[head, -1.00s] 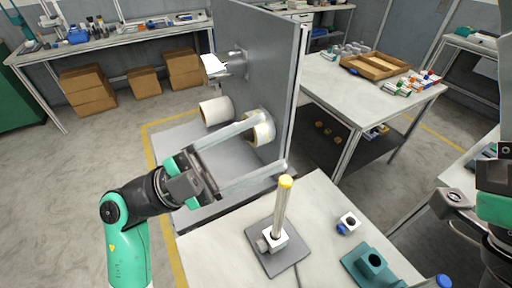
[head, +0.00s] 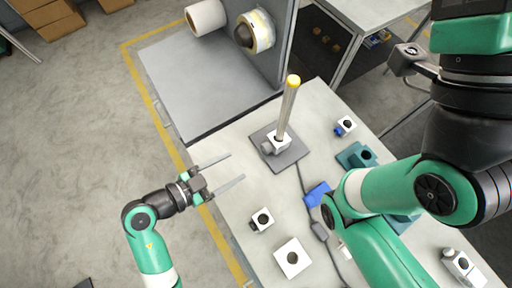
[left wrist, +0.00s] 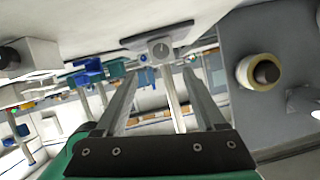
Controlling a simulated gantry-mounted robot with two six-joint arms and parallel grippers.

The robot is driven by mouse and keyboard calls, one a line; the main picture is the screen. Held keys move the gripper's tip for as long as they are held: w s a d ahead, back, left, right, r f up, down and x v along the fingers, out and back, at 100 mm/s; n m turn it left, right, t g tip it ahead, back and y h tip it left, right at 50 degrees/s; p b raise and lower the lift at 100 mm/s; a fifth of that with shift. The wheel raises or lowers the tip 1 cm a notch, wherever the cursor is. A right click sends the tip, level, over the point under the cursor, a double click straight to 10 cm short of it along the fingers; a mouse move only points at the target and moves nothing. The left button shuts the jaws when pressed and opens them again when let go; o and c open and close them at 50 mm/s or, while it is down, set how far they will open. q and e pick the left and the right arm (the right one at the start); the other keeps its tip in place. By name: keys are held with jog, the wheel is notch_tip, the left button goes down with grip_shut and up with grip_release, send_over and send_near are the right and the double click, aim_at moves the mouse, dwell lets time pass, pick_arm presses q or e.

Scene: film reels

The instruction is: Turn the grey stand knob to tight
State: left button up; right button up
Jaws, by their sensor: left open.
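The grey stand (head: 291,157) is a flat dark plate near the table's far left edge. It carries an upright rod (head: 288,102) with a yellow tip and a pale block (head: 281,140) at its foot. The grey knob (head: 267,148) sticks out of the block's left side. My left gripper (head: 236,167) is open and empty, to the left of and nearer than the stand, apart from it. In the left wrist view the round knob (left wrist: 160,50) and the rod (left wrist: 171,95) appear between the spread fingers, beyond them. My right arm (head: 395,190) crosses the right side; its fingers do not show clearly.
Several other knob blocks stand on the table, among them a white one (head: 262,219) and a flat white one (head: 293,258). A blue piece (head: 317,194) and a cable lie mid-table. A grey upright panel with a reel (head: 255,30) stands behind.

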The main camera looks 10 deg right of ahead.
aim_at(264, 149)
pick_arm(q)
jog(key=b+x, duration=0.6)
jog(key=x, duration=0.5)
jog(key=shift+f, duration=0.1)
jog(key=shift+w+d, duration=0.2)
jog(key=shift+d, duration=0.1)
grip_shut()
